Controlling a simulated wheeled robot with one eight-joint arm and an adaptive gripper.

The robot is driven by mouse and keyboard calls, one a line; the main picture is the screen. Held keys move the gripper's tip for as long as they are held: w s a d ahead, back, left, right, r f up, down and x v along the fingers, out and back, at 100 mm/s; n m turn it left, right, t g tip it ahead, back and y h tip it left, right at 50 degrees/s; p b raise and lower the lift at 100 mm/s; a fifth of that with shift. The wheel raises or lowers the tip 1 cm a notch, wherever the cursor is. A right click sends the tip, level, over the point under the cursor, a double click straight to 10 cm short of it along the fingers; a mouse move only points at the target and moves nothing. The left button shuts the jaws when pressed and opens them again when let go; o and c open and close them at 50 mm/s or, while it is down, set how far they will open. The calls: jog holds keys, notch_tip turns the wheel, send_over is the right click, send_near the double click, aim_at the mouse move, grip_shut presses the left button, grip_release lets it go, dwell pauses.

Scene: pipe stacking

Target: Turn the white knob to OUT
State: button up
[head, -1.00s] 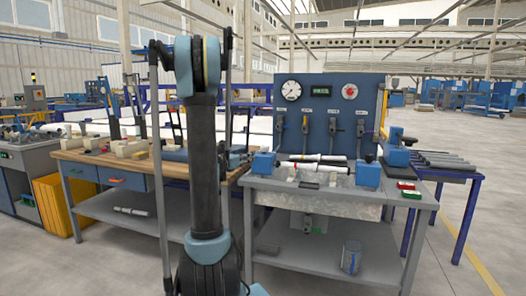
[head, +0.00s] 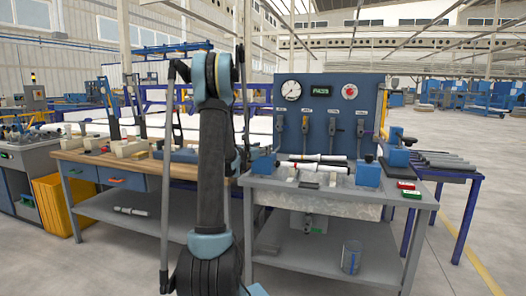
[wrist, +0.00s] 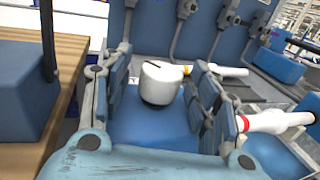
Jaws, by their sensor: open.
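The white knob (wrist: 161,84) stands on top of a blue block (wrist: 150,128) in the wrist view. A short dark mark on its top points to the left. Part of a small pale label shows beside the knob; I cannot read OUT on it. My gripper (wrist: 164,72) is open, with one finger on each side of the knob. I cannot tell whether either finger touches it. In the head view my gripper (head: 262,164) is over the left end of the grey test bench (head: 330,193), and the knob cannot be made out there.
A wooden workbench (wrist: 62,68) with a blue block (wrist: 22,95) is close on the left. The blue gauge panel (head: 330,115) with several levers rises behind the bench.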

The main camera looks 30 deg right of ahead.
jog(key=shift+w+d, duration=0.35)
jog(key=shift+d, duration=0.3)
jog(key=shift+c, duration=0.2)
jog(key=c, duration=1)
jog(key=shift+c, duration=0.2)
jog(key=shift+t, duration=0.3)
jog(key=n+t+y, duration=0.3)
jog(key=n+t, duration=0.1)
jog(key=shift+s+t+y, duration=0.1)
jog(key=shift+t+y, duration=0.2)
jog(key=shift+n+t+y, duration=0.8)
jog(key=shift+y, duration=0.2)
jog(key=shift+n+y, duration=0.3)
jog(key=shift+y, duration=0.1)
jog(key=shift+a, duration=0.1)
